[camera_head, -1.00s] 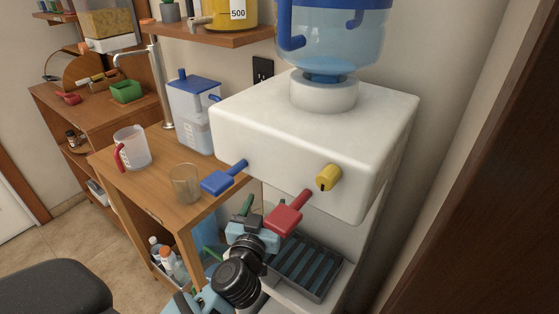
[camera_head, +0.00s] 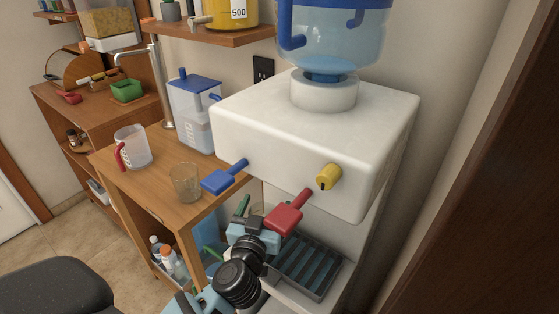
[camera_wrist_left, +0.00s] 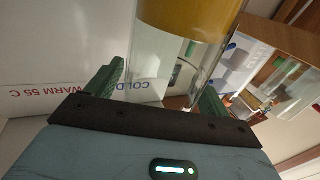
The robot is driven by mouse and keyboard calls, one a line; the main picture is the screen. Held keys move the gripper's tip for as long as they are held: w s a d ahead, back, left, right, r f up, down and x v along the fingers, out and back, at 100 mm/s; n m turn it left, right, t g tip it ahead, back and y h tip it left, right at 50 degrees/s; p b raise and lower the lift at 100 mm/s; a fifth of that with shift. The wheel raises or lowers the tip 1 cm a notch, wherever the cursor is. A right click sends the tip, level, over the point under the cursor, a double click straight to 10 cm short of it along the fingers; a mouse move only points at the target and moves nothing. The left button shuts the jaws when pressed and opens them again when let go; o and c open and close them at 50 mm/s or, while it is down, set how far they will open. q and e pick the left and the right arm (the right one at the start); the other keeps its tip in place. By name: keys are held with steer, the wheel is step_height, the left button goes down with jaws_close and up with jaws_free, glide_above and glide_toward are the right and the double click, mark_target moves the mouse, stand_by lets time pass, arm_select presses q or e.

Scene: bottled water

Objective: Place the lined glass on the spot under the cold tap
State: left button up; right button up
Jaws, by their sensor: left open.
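My left gripper (camera_head: 247,213) is low at the dispenser's front, left of the red tap. In the left wrist view its green fingers (camera_wrist_left: 161,97) are open, with a clear glass (camera_wrist_left: 158,62) between or just beyond them. A broad amber band crosses that glass. I cannot tell whether the fingers touch it. The head view does not show this glass clearly. My right gripper is out of view.
A plain glass (camera_head: 185,183), a red-handled mug (camera_head: 133,147) and a blue-lidded pitcher (camera_head: 196,116) stand on the wooden table (camera_head: 160,190) to the left. A water bottle (camera_head: 330,45) sits atop the dispenser. A dark wooden panel (camera_head: 480,200) bounds the right.

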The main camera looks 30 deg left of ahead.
arm_select(q)
steer(key=shift+r, duration=0.35)
steer(key=v, duration=1.2)
steer(key=shift+p, duration=0.35)
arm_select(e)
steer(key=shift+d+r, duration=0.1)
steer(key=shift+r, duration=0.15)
arm_select(q)
steer(key=shift+d, duration=0.15)
steer(key=s+d+f+m+g+h, duration=0.1)
steer(key=s+d+f+m+h, duration=0.3)
steer(key=f, duration=0.3)
steer(key=s+d+f+m+g+h, duration=0.1)
steer(key=s+d+f+g+h, duration=0.2)
steer(key=s+f, duration=0.35)
steer(key=s+a+f+g, duration=0.1)
steer(key=s+f+g, duration=0.2)
steer(key=s+f, duration=0.3)
steer(key=s+a+f+g, duration=0.2)
steer(key=s+f, duration=0.5)
steer(key=s, duration=0.5)
steer(key=shift+a+g+y, duration=0.25)
steer(key=shift+g+y, duration=0.05)
steer(key=shift+g, duration=0.6)
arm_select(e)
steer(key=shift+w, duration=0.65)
